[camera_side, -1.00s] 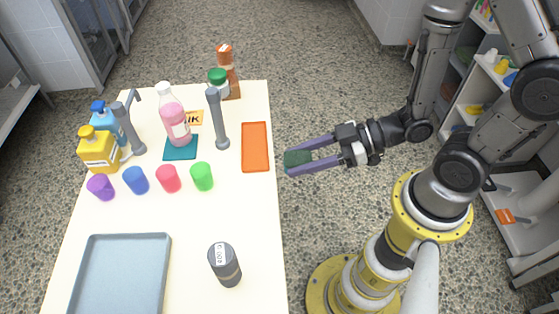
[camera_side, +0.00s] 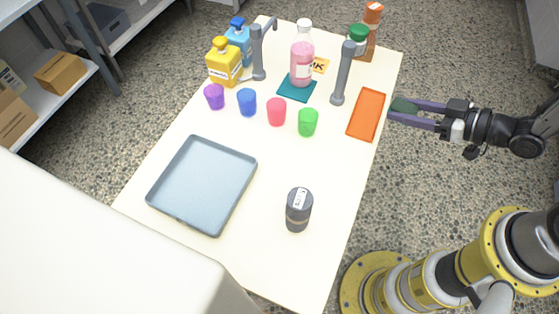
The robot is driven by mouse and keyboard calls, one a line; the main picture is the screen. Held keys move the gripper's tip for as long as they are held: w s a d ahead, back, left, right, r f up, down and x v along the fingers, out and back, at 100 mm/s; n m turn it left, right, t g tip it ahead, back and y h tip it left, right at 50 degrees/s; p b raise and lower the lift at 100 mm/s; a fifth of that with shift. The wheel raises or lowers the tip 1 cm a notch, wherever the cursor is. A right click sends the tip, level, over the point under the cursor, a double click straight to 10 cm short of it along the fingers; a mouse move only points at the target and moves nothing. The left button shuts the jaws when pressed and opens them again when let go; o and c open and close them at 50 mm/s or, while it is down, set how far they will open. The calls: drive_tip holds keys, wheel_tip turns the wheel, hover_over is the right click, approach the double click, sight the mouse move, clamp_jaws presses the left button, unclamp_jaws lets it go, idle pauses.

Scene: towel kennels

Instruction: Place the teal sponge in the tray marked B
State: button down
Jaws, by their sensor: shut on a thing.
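A blue-grey tray (camera_side: 202,184) with a low rim lies empty at the front left of the table, well away from the gripper. I see no letter B on the tray or the orange rectangle.
A pink bottle (camera_side: 302,58) stands on a teal square (camera_side: 284,88). Two grey posts (camera_side: 343,75) (camera_side: 258,55), several coloured cups (camera_side: 277,111) and a dark jar (camera_side: 298,211) stand on the cream table (camera_side: 255,262). The table between cups and jar is clear.

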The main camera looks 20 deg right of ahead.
drive_tip(key=w+a+r, duration=0.3)
drive_tip(key=w+a, duration=0.5)
drive_tip(key=a, duration=0.3)
drive_tip(key=s+a+r+n+g+y, duration=0.1)
drive_tip(key=s+a, duration=0.2)
drive_tip(key=a, duration=0.5)
drive_tip(key=s+a+n+g+y, duration=0.1)
drive_tip(key=s+a+n, duration=0.15)
drive_tip(key=a, duration=0.65)
hover_over(222, 159)
drive_tip(key=shift+m+y, duration=0.3)
drive_tip(key=shift+m, duration=0.05)
drive_tip(key=f, duration=0.9)
drive_tip(key=shift+s+d, duration=0.15)
drive_tip(key=shift+d, duration=0.05)
drive_tip(key=shift+a+f, duration=0.15)
drive_tip(key=shift+f, duration=1.6)
drive_tip(key=shift+f, duration=0.25)
